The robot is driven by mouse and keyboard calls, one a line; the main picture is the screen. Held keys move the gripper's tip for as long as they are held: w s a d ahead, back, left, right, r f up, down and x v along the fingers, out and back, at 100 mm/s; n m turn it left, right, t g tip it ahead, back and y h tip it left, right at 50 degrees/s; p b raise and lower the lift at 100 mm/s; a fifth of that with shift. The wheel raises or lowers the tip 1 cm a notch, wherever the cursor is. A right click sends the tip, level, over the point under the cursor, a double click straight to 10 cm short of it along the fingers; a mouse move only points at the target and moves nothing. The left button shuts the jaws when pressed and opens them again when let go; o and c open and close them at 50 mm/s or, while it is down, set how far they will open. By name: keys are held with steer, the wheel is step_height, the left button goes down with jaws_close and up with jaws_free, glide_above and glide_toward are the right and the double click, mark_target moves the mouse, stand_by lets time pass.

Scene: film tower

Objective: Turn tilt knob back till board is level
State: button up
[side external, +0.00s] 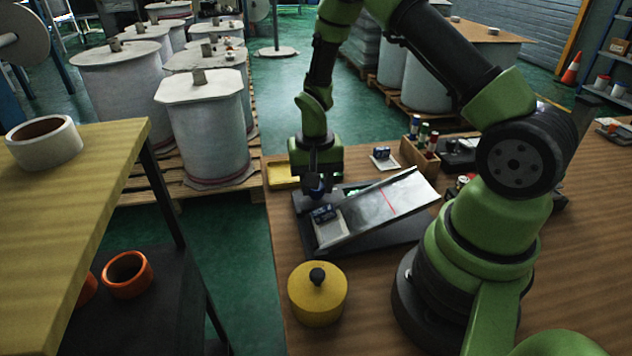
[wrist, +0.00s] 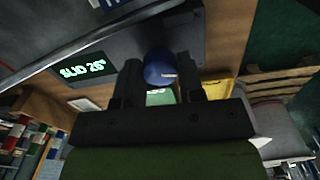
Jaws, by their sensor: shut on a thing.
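The metal tilt board (side external: 385,208) slopes on its dark base (side external: 385,243), high at the right and low at the left. It has a red line across it, and a small dark block (side external: 324,214) rests at its low end. My gripper (side external: 317,187) points down at the back left of the base. In the wrist view my gripper (wrist: 160,85) has its fingers on both sides of the blue tilt knob (wrist: 160,68), shut on it. The knob is mostly hidden in the side view.
A yellow lidded pot (side external: 317,298) stands in front of the base. A yellow tray (side external: 282,174) lies behind it at the left. A wooden box of bottles (side external: 420,154) and a small block on a pad (side external: 383,155) stand behind the board. Bare table shows at the front.

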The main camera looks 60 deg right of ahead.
steer(key=n, duration=0.5)
steer(key=shift+n, duration=0.3)
steer(key=n, duration=0.5)
steer(key=shift+n, duration=0.3)
steer(key=n, duration=0.5)
steer(key=shift+s, duration=0.1)
steer(key=shift+n, duration=2.3)
steer(key=o, duration=0.9)
step_height(320, 180, up, 10)
